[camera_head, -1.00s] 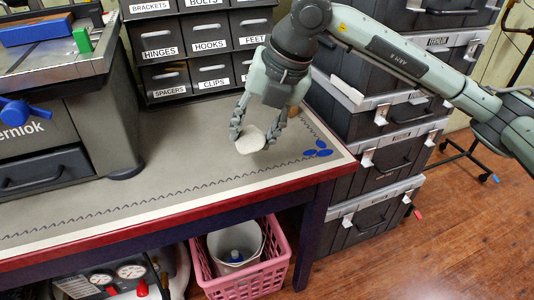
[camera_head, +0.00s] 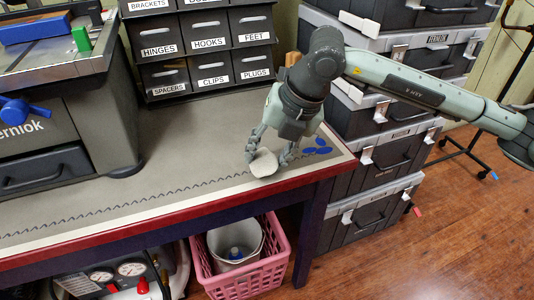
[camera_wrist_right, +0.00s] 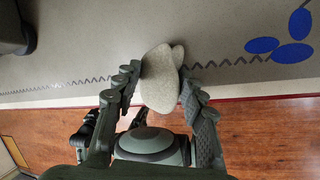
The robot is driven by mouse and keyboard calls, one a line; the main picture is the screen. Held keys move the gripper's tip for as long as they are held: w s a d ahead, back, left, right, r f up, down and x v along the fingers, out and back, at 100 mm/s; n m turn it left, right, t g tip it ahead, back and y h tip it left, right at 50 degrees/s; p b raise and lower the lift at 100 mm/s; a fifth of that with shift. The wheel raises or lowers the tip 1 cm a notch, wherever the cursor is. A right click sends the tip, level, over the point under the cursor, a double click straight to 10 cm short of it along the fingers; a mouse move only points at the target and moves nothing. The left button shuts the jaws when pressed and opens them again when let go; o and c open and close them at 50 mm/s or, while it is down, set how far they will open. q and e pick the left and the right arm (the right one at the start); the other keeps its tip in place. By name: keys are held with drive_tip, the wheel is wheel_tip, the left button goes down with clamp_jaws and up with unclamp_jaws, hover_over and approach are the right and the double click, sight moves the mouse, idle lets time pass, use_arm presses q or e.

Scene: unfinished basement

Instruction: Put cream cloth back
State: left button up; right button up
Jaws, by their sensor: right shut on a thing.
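The cream cloth (camera_head: 263,163) is a small rounded bundle between the fingers of my right gripper (camera_head: 267,158). The gripper is shut on it near the front right of the workbench, close to the red front edge. In the right wrist view the cloth (camera_wrist_right: 160,80) shows between the two fingers (camera_wrist_right: 160,95), with the bench top beyond it. Whether the cloth touches the bench is hard to tell. My left gripper is not in view.
The workbench (camera_head: 180,180) has free room in the middle. Labelled drawers (camera_head: 205,45) stand at its back and a grey machine (camera_head: 70,110) at left. Blue ovals (camera_head: 318,146) mark the right corner. A pink basket (camera_head: 245,280) holding a white bucket (camera_head: 235,247) is below. Stacked toolboxes (camera_head: 380,170) stand right.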

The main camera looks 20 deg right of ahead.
drive_tip(key=o, duration=1.1)
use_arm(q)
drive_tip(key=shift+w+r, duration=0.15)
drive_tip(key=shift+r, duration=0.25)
use_arm(e)
drive_tip(key=shift+o, duration=0.2)
drive_tip(key=shift+r, duration=0.15)
drive_tip(key=v, duration=0.2)
drive_tip(key=shift+d+r, duration=0.1)
drive_tip(key=shift+r, duration=0.15)
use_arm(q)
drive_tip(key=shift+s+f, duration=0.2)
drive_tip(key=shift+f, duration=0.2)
use_arm(e)
drive_tip(key=v, duration=0.9)
drive_tip(key=shift+r, duration=0.15)
drive_tip(key=shift+s, duration=0.1)
